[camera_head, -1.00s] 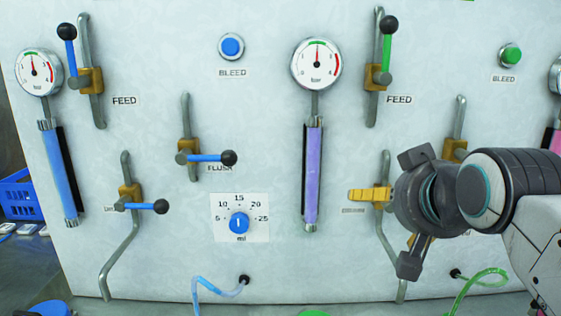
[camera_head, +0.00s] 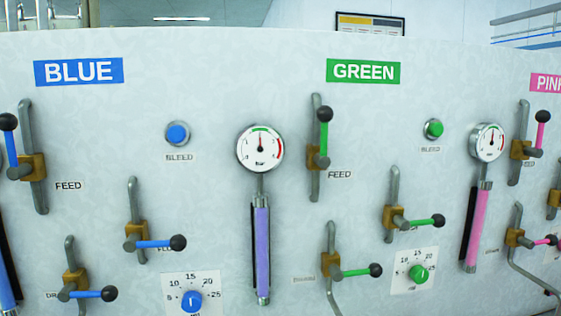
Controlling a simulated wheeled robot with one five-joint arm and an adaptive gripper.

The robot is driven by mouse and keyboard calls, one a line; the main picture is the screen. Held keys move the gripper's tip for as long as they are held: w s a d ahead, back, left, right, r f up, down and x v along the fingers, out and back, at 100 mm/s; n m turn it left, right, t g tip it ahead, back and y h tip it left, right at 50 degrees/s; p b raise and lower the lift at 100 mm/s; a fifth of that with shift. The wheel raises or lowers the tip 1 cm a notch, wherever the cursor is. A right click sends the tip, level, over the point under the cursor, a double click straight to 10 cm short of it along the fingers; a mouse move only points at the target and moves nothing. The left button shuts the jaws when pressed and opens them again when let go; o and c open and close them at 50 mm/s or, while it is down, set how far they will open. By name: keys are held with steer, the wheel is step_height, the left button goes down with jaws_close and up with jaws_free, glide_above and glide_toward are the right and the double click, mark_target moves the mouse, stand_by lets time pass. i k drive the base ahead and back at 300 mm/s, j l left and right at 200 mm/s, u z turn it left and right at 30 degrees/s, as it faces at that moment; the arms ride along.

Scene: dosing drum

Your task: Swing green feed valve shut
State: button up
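The green feed valve (camera_head: 323,135) is right of the centre, under the GREEN sign (camera_head: 363,71). Its green lever with a black knob points straight up, in line with its grey pipe, from a brass body (camera_head: 314,158). A FEED label (camera_head: 340,174) sits to its lower right. My gripper is outside the picture, so its state does not show. Nothing covers the valve.
Below are two green valves with levers lying sideways (camera_head: 425,222) (camera_head: 360,271) and a green dial (camera_head: 418,273). A gauge (camera_head: 260,148) over a purple tube (camera_head: 262,250) stands to the left. Blue valves are far left, pink ones far right.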

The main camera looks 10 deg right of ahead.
mark_target(324, 114)
steer(key=l+u, duration=0.2)
steer(key=u, duration=0.25)
steer(key=k+l+u, duration=0.1)
steer(key=u, duration=0.35)
steer(key=l+u, duration=0.1)
steer(key=u, duration=0.3)
steer(key=k+u, duration=0.1)
steer(key=u, duration=0.35)
steer(key=k+l+u, duration=0.1)
steer(key=u, duration=0.7)
steer(key=k+u, duration=0.15)
steer(key=u, duration=0.3)
